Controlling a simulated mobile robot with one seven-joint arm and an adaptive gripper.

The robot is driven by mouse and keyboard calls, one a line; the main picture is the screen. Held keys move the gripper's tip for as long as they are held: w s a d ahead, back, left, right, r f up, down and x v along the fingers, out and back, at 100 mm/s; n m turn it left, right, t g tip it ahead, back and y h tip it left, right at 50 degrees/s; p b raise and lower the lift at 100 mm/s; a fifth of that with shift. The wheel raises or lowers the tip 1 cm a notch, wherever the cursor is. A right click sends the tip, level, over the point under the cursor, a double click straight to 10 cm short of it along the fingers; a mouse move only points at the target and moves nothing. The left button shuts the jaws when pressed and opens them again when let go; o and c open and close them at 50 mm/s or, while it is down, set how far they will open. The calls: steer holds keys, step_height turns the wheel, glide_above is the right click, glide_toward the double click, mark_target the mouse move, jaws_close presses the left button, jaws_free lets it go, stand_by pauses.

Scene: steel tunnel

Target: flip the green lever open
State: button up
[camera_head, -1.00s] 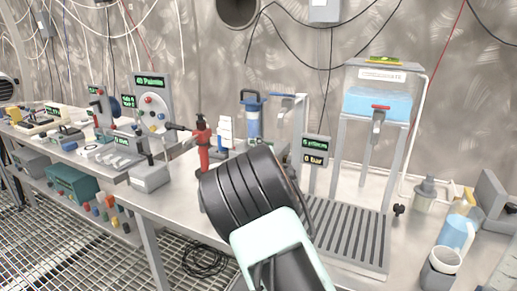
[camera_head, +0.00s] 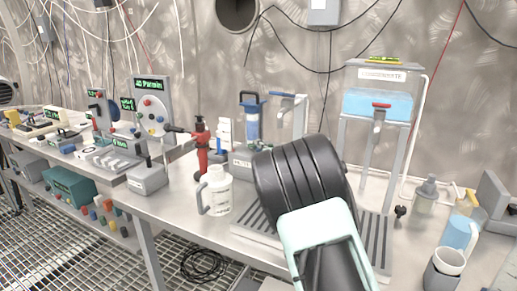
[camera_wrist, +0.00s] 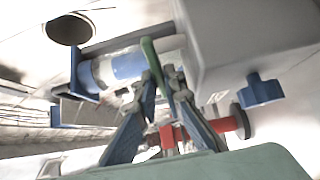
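The green lever (camera_wrist: 150,56) is a thin, slightly tilted bar in the wrist view, near the top middle. My gripper (camera_wrist: 161,78) has its two blue-grey fingers drawn in toward each other, with the lever's lower end between the tips. Little gap shows there, and the fingers look shut on the lever. In the head view my dark wrist hides the fingertips and the lever.
A water tank (camera_head: 377,105) on legs stands right of my arm. A white jug (camera_head: 215,190) stands to the left, with a red fitting (camera_head: 201,147) behind it. A blue filter cylinder (camera_head: 252,120) is at the back. A red-handled part (camera_wrist: 225,125) lies just beyond my fingers.

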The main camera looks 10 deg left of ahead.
steer(key=shift+o, duration=0.4)
steer(key=shift+s, duration=0.15)
steer(key=v, duration=1.1)
steer(key=shift+s+d, duration=0.3)
steer(key=shift+r, duration=0.1)
